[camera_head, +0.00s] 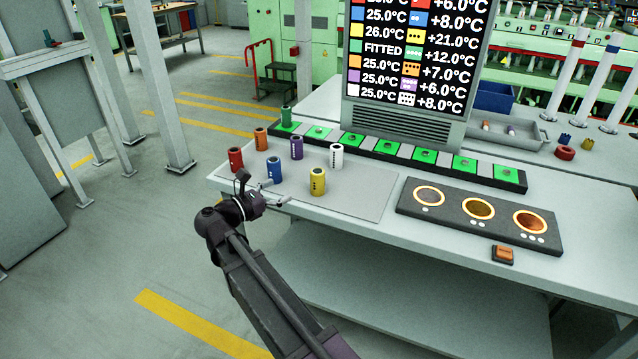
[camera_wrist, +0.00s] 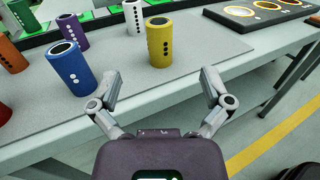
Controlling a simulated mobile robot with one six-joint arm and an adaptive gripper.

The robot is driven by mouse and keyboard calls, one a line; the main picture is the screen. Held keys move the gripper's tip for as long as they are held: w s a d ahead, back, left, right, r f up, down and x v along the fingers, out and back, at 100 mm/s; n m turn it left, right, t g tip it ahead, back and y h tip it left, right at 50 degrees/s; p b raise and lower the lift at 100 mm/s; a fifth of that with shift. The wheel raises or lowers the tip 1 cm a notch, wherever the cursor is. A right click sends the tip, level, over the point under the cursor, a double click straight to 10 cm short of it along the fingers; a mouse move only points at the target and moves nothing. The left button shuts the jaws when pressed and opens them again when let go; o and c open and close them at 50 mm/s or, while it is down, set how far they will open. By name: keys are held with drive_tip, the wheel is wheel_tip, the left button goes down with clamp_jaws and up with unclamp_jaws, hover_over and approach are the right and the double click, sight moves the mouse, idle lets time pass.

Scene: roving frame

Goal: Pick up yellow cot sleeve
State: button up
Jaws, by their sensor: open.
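The yellow cot sleeve (camera_head: 317,182) stands upright on the grey mat near the table's front edge. In the wrist view the yellow sleeve (camera_wrist: 159,43) stands ahead of my gripper, between the lines of its two fingers, with black dots down its side. My gripper (camera_head: 276,191) is at the table's front edge, left of the yellow sleeve. It also shows in the wrist view (camera_wrist: 160,88), with its fingers spread, empty and apart from the sleeve. The blue sleeve (camera_wrist: 70,68) stands close to the left finger in that view.
Red (camera_head: 235,159), orange (camera_head: 261,139), purple (camera_head: 296,147) and white (camera_head: 336,156) sleeves stand on the mat (camera_head: 372,196). A green sleeve (camera_head: 286,117) sits on the strip of green pads (camera_head: 388,150) behind. A dark panel with lit rings (camera_head: 457,221) lies to the right.

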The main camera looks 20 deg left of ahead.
sight(318, 171)
drive_tip(key=shift+x, duration=3.9)
drive_tip(key=shift+f+b+x, duration=0.15)
drive_tip(key=shift+x, duration=1.15)
drive_tip(key=shift+f+b+x, duration=0.15)
drive_tip(key=shift+x, duration=1.2)
drive_tip(key=c, duration=1.3)
